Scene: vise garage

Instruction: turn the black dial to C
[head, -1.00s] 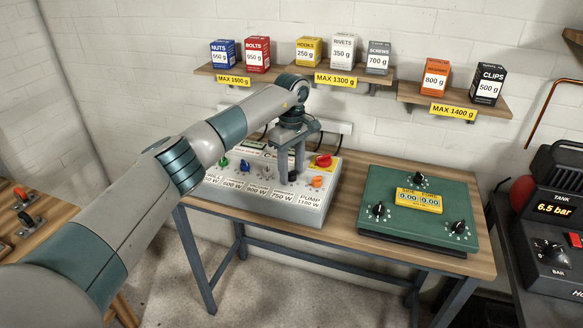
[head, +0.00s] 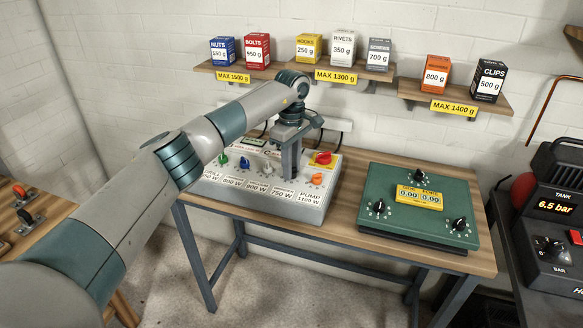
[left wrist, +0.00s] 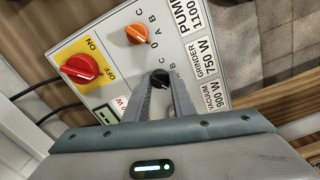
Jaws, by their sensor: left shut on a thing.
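The black dial (left wrist: 160,79) is on the light grey control box, above the GRINDER 750 W label (left wrist: 205,56) in the wrist view's lettering. My left gripper (left wrist: 161,84) points down at the panel and is shut on the dial, one finger on each side. Small scale letters show beside the dial, partly covered by a finger. I cannot read which letter the dial points at. My right gripper is out of view.
The box (head: 311,213) also carries an orange dial (left wrist: 137,33), a red ON/OFF switch (left wrist: 80,69), and blue (head: 244,162) and green (head: 222,160) dials. A green panel (head: 390,181) with black knobs lies to the right. Shelves with boxes hang above.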

